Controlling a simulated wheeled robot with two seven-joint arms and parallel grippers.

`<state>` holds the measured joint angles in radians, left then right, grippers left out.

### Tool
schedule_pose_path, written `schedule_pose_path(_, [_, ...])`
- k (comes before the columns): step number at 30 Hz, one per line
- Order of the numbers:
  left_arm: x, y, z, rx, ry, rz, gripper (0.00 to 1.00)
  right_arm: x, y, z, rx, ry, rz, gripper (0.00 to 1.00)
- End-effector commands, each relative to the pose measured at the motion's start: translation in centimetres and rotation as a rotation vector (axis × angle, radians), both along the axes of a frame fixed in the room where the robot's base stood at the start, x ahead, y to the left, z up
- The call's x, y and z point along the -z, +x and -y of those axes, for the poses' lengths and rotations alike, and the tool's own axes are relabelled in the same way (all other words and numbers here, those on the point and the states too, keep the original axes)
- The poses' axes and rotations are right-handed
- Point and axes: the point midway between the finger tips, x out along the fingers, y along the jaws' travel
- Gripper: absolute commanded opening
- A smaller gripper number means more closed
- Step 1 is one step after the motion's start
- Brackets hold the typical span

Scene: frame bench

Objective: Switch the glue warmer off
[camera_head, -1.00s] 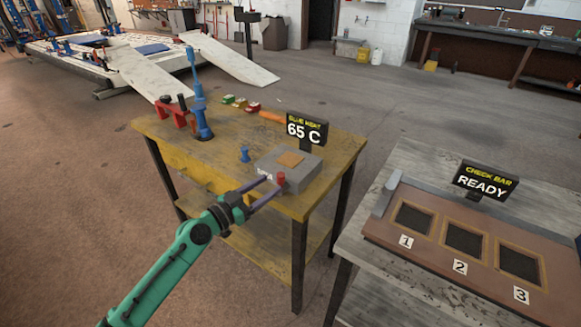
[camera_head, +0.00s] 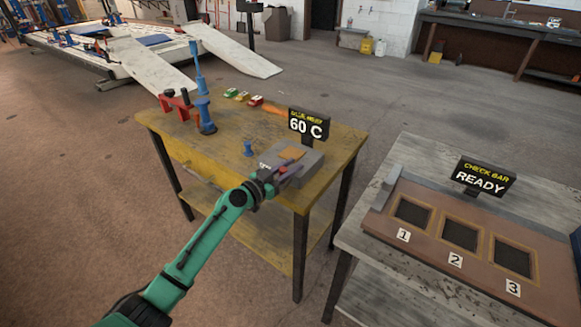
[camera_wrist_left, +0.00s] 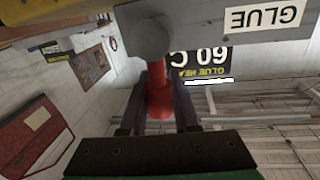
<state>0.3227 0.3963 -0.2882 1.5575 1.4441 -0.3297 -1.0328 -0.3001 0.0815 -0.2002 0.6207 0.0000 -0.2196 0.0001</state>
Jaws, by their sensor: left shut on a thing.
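The glue warmer (camera_head: 308,168) is a grey box with an orange-brown patch on top, at the near right corner of the yellow table. Its dark sign (camera_head: 308,125) reads 60 C. My left gripper (camera_head: 284,171) is at the front of the warmer. In the left wrist view, a red lever (camera_wrist_left: 158,98) joins a grey round hub (camera_wrist_left: 147,36) on the warmer and lies between my two dark fingers, which are shut on it. A GLUE label (camera_wrist_left: 264,18) appears upside down beside the hub. In the head view my gripper mostly hides the lever. My right gripper is not in view.
To the right, a grey bench bears a brown board (camera_head: 455,238) with three framed slots and a READY sign (camera_head: 480,177).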

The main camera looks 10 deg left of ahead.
Motion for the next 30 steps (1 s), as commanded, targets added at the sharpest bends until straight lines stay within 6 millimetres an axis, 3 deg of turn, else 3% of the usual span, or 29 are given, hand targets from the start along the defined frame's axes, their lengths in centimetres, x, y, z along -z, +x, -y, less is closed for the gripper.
schedule_pose_path(11, [0.5,0.2,-0.5,0.000,-0.090,-0.037,0.00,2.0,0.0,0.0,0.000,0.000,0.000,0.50])
schedule_pose_path(30, [1.0,1.2,-3.0,0.000,-0.557,-0.223,0.00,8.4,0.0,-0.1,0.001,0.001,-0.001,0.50])
